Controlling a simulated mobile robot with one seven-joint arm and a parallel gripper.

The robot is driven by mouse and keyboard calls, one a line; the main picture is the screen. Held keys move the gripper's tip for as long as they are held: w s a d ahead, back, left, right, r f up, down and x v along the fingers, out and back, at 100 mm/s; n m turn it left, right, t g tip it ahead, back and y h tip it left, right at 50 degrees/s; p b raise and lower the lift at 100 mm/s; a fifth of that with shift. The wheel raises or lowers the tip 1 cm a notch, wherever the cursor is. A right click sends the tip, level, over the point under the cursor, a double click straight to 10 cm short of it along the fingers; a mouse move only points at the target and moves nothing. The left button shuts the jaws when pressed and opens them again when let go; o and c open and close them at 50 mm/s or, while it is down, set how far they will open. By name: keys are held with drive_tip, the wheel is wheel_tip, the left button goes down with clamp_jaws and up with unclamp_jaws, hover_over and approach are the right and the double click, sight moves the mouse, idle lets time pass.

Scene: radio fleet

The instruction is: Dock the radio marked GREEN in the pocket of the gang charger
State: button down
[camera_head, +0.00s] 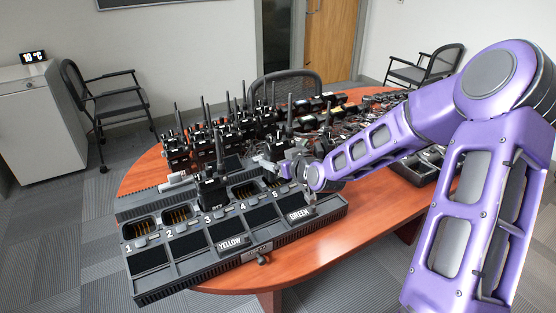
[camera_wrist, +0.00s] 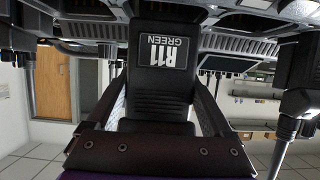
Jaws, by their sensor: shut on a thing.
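My gripper (camera_wrist: 160,115) is shut on a black radio (camera_wrist: 157,90) whose label reads R11 GREEN; the label is upside down in the wrist view, with a finger on each side of the body. In the head view the held radio (camera_head: 288,151) shows its upright antenna, at the back right of the gang charger (camera_head: 160,284). The charger has pockets numbered 1 to 5. A GREEN plate (camera_head: 300,214) is in front of pocket 5 (camera_head: 284,181), which my gripper partly hides. I cannot tell whether the radio touches the charger.
Another radio (camera_head: 212,191) stands in pocket 3, behind a YELLOW plate (camera_head: 232,242). Pockets 1, 2 and 4 look empty. Several radios with antennas (camera_head: 190,150) crowd the wooden table (camera_head: 135,178) behind the charger. The table's front right is clear.

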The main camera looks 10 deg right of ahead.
drive_tip(key=shift+f, duration=2.25)
unclamp_jaws()
drive_tip(key=p+v, duration=1)
drive_tip(key=v, duration=0.7)
drive_tip(key=shift+p, duration=0.4)
drive_tip(key=shift+s, duration=0.2)
